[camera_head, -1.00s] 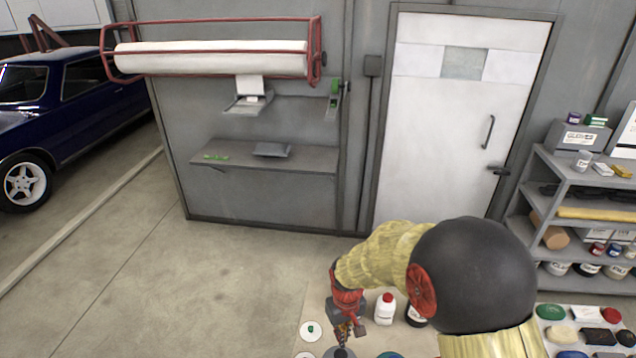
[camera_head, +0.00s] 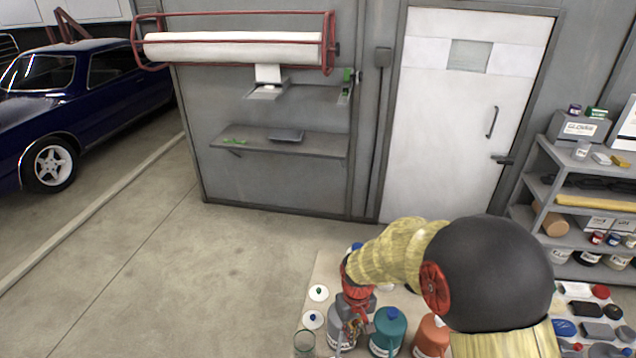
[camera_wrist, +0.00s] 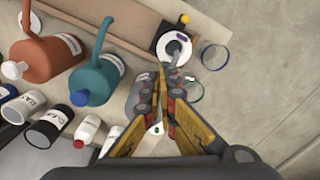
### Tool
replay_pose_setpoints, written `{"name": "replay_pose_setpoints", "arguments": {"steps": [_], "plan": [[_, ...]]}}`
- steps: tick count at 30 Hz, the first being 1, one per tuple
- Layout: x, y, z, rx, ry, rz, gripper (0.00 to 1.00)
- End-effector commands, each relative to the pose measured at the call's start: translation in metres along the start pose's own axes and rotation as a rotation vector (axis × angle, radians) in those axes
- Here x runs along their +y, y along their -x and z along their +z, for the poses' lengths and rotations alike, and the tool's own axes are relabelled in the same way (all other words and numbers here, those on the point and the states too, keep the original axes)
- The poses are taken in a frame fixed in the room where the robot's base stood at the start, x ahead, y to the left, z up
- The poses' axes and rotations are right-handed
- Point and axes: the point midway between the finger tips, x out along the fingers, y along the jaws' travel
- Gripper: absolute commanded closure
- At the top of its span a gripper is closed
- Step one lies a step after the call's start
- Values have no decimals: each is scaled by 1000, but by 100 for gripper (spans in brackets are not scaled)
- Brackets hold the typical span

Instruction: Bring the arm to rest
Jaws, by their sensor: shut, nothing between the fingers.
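My gripper (camera_head: 352,322) hangs at the end of my arm over the table (camera_head: 325,272), at the bottom of the head view. In the wrist view my gripper (camera_wrist: 160,82) points down with its yellow fingers closed together and nothing between them. A grey jug (camera_head: 338,340) stands just below or behind it, partly hidden by the fingers. I cannot tell whether they touch.
A teal jug (camera_head: 389,330) and an orange jug (camera_head: 432,338) stand to the right. White lids (camera_head: 318,293) and a clear glass (camera_head: 304,345) lie at the left. Shelves (camera_head: 545,190) stand at the right. Open floor (camera_head: 180,270) lies left of the table.

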Motion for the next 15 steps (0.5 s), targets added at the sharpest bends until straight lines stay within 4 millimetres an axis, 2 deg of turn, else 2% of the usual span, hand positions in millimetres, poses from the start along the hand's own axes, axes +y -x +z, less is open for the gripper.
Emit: {"name": "replay_pose_setpoints", "arguments": {"steps": [5, 15], "plan": [[-3, -4, 30, -66, -18, -6, 100], [-1, 37, 75, -68, -70, -6, 100]]}}
